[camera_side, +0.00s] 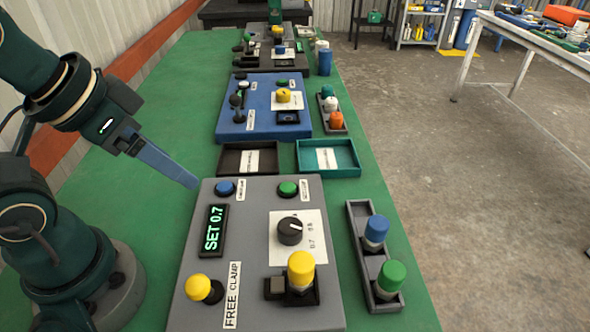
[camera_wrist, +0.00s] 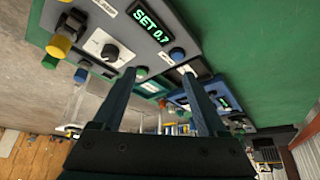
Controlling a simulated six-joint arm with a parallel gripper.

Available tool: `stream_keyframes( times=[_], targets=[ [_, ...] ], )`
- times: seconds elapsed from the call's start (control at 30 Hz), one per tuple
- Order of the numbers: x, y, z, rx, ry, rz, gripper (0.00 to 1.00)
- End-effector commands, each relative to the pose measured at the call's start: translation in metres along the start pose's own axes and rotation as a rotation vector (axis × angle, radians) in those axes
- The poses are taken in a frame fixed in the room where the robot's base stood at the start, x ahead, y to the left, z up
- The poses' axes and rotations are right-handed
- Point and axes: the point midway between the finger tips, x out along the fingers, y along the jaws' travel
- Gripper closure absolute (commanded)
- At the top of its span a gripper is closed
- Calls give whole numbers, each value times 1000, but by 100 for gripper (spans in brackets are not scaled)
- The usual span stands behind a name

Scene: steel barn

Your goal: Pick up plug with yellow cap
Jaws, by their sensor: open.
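The plug with the yellow cap (camera_side: 301,268) stands upright in a dark holder on the near grey panel (camera_side: 254,205), at its lower right. Its yellow cap also shows at the upper left of the wrist view (camera_wrist: 59,46). My gripper (camera_side: 192,183) is over the green bench beside the panel's upper left corner, well apart from the plug. In the wrist view its two fingers (camera_wrist: 158,76) are spread with nothing between them. The side view shows the fingers overlapping edge-on.
A yellow knob (camera_side: 203,288) sits by the FREE CLAMP label. A dark rack (camera_side: 357,217) right of the panel holds blue-capped (camera_side: 376,229) and green-capped (camera_side: 391,276) plugs. Black (camera_side: 222,170) and teal (camera_side: 353,171) trays lie behind; a blue panel (camera_side: 238,122) is farther back.

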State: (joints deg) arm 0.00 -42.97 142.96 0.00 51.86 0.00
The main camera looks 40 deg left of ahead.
Motion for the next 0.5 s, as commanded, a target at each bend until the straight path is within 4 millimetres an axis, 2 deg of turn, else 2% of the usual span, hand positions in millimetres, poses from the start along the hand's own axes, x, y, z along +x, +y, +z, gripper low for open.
stream_keyframes(
  times=[0.13, 0.33, 0.5],
  targets=[
    [-12, 0, -8, 0, 5, 0, 25],
    [-44, 0, -25, 0, 7, 0, 25],
    [-34, 28, -18, -160, -177, 118, 25]
  ],
)
